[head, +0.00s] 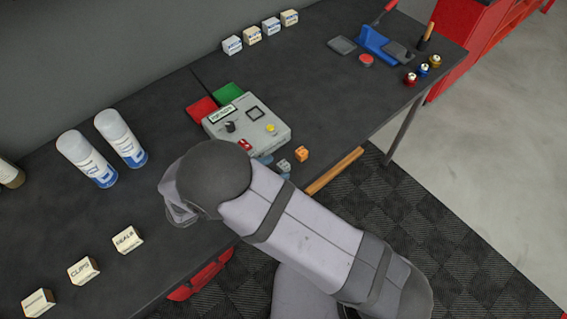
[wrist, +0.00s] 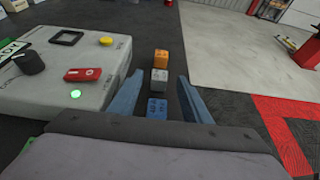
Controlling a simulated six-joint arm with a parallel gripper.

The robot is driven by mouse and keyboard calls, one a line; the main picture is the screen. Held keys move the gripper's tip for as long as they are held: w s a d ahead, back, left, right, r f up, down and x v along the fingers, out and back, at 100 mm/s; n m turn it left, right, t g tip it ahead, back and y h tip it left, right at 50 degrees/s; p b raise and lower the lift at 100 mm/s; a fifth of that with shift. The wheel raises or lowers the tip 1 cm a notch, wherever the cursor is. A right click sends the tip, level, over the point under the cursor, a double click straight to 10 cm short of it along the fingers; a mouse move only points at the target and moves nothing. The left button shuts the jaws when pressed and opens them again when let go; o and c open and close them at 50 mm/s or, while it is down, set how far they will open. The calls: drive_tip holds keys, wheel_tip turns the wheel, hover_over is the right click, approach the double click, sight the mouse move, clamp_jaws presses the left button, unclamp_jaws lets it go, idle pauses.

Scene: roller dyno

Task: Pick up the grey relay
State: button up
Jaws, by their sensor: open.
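The grey relay (wrist: 159,80) is a small cube on the dark bench, in a row between an orange relay (wrist: 161,58) and a blue relay (wrist: 157,108) in the wrist view. In the head view the grey relay (head: 284,166) sits right of my arm, beside the orange relay (head: 302,153). My gripper (wrist: 163,98) is open, its two blue fingers on either side of the row's near part, with the blue relay nearest. Nothing is held. In the head view my arm hides most of the gripper.
A grey control box (head: 262,137) with knob, buttons and red switch stands just left of the relays in the wrist view, close to the left finger. The bench's front edge with a wooden strip (head: 335,171) is near. Two spray cans (head: 120,140) stand at left.

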drive_tip(key=shift+p+x, duration=0.4)
drive_tip(key=shift+x, duration=1)
clamp_jaws()
drive_tip(key=shift+r, duration=0.2)
wheel_tip(320, 180, up, 10)
drive_tip(key=b, duration=0.3)
drive_tip(key=shift+a+f, duration=0.15)
